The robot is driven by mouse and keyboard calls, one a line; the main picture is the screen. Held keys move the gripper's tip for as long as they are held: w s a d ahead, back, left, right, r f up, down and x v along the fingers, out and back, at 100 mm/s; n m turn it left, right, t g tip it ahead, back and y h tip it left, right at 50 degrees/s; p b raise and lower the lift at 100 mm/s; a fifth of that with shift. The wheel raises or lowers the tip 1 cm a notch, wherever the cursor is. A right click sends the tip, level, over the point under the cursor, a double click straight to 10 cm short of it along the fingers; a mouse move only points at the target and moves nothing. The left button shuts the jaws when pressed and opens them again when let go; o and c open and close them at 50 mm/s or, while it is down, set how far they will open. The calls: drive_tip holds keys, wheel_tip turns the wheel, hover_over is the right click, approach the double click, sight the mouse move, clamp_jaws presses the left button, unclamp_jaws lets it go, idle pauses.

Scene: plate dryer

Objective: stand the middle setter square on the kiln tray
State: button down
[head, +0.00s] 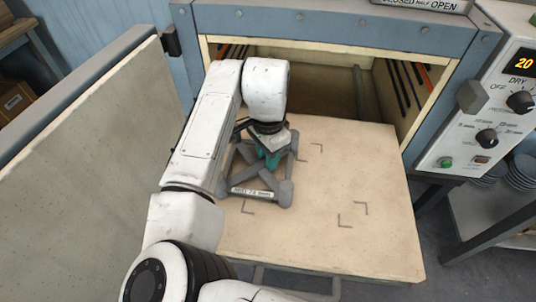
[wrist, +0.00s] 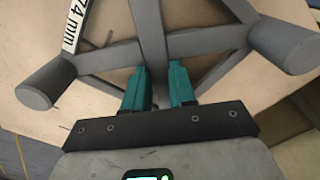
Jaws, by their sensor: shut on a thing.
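The setter is a grey frame (head: 286,193) with thick round corner posts, crossing bars and a white label strip. It is over the left part of the cream kiln tray (head: 385,255); whether it touches the tray or hangs just above I cannot tell. My gripper (head: 271,160) is above its centre, with teal fingers shut on a bar. In the wrist view my gripper (wrist: 158,88) has one finger on each side of the setter's bar (wrist: 149,42); the label ends in "74 mm". My arm hides the setter's far left part.
Dark corner marks (head: 353,217) show on the tray, mostly right of the setter. The dryer opening (head: 340,75) is behind, with dark rods on its side walls. An open door panel (head: 75,190) stands at left, a control panel (head: 497,110) at right. The tray's right half is clear.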

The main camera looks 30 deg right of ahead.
drive_tip(key=shift+f, duration=0.1)
drive_tip(key=c, duration=0.9)
unclamp_jaws()
wheel_tip(320, 180, up, 12)
drive_tip(key=shift+r, duration=0.15)
